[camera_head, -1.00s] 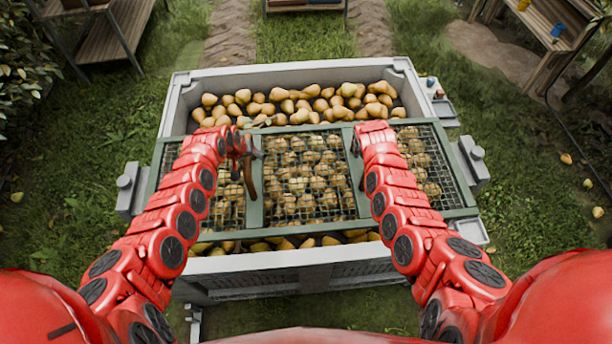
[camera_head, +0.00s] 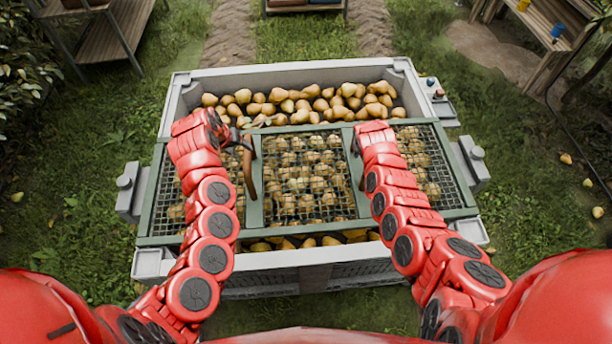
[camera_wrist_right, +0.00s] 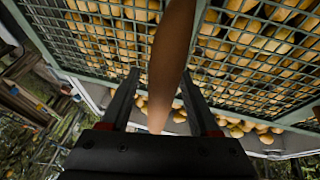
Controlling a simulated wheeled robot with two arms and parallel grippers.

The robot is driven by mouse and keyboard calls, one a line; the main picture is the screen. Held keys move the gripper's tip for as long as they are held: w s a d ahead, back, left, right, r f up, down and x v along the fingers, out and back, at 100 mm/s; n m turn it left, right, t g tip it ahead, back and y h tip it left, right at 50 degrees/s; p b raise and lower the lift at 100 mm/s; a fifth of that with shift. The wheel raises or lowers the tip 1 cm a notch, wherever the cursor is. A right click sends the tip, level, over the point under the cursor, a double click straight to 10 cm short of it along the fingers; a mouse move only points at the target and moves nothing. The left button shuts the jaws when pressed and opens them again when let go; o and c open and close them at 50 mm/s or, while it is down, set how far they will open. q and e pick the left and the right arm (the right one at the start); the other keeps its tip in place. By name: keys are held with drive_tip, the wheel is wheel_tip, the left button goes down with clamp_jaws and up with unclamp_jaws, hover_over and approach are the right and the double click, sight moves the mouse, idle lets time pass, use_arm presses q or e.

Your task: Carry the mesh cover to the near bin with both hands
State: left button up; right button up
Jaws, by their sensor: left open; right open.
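The mesh cover (camera_head: 195,238) is a green frame with wire mesh. It lies across the grey bin (camera_head: 290,262), over pears. It has two brown handles, a left one (camera_head: 248,170) and a right one (camera_head: 358,172), the latter partly hidden by my right arm. My left gripper (camera_head: 241,143) is open beside the upper end of the left handle; whether its fingers straddle it is unclear. My right gripper (camera_wrist_right: 160,76) is open in the right wrist view, with the brown handle (camera_wrist_right: 170,50) passing between its fingers. In the head view my right arm hides that gripper.
Pears (camera_head: 300,103) show in the bin beyond the cover's far edge and in a strip at its near edge. A wooden bench (camera_head: 95,35) stands at the back left, wooden shelves (camera_head: 545,30) at the back right. Grass surrounds the bin, with a few fallen pears at right.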

drive_tip(key=shift+s+a+r, duration=0.1)
drive_tip(key=shift+a+r, duration=0.1)
drive_tip(key=shift+r, duration=0.4)
drive_tip(key=shift+s+r, duration=0.25)
use_arm(q)
drive_tip(key=shift+r, duration=0.1)
use_arm(e)
drive_tip(key=v, duration=1)
drive_tip(key=shift+r, duration=0.1)
use_arm(q)
drive_tip(key=s+a+r+p, duration=0.2)
drive_tip(key=a+r+p, duration=0.1)
drive_tip(key=r+p, duration=0.1)
drive_tip(key=shift+s+a+r, duration=0.25)
drive_tip(key=shift+s+a, duration=0.1)
drive_tip(key=shift+s, duration=0.05)
use_arm(e)
drive_tip(key=shift+s+r, duration=0.1)
drive_tip(key=shift+r, duration=1.95)
use_arm(q)
drive_tip(key=shift+r, duration=0.15)
use_arm(e)
drive_tip(key=shift+r, duration=0.1)
